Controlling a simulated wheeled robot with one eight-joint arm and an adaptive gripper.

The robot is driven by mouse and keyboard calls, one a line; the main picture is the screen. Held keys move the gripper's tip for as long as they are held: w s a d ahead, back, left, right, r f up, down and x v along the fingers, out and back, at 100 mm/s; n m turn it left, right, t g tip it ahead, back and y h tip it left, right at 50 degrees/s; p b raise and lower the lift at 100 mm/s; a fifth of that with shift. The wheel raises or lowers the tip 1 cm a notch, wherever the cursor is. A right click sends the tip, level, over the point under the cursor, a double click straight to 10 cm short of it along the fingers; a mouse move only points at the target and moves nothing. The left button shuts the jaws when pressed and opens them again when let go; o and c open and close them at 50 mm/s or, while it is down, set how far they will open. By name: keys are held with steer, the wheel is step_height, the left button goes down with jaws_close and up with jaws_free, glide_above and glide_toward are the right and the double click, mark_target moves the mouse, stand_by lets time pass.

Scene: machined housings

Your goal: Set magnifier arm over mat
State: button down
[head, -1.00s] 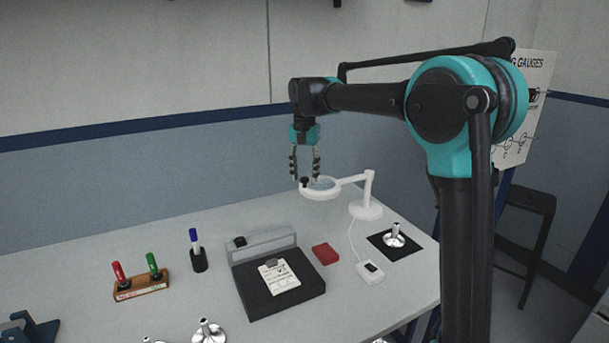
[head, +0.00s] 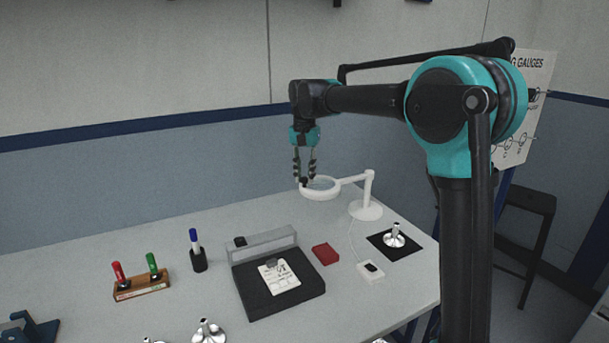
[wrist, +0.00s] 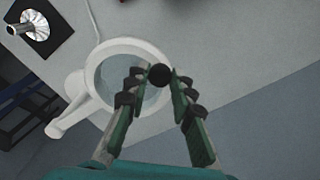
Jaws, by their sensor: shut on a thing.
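The white magnifier (head: 320,193) has a ring-shaped head on a jointed arm, with its round base on the bench at the back right. My gripper (head: 304,181) is at the left side of the ring, shut on the small black knob. In the wrist view the black knob (wrist: 159,75) sits between the fingertips of my gripper (wrist: 158,77), beside the magnifier ring (wrist: 128,48). The black mat (head: 403,251) lies at the right of the bench with a shiny metal flanged part (head: 395,236) on it. The magnifier head is to the left of the mat, not above it.
A small white box with a black switch (head: 371,271) joins the magnifier by a cord. Bench around the magnifier base is clear.

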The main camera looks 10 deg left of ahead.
steer(key=shift+s, duration=0.1)
steer(key=shift+s+d+n, duration=0.3)
steer(key=shift+s+d, duration=0.1)
steer(key=s+d+n, duration=0.5)
steer(key=d, duration=0.6)
steer(key=s+d+n, duration=0.5)
steer(key=d+n, duration=0.1)
steer(key=d, duration=0.4)
steer(key=w+d+n, duration=0.3)
steer(key=d+n, duration=0.1)
steer(key=d, duration=0.6)
steer(key=shift+d+n, duration=0.25)
steer(key=shift+n, duration=0.05)
steer(key=shift+w+r, duration=0.1)
steer(key=shift+w, duration=0.05)
steer(key=c, duration=1.3)
jaws_free()
steer(key=shift+d, duration=0.1)
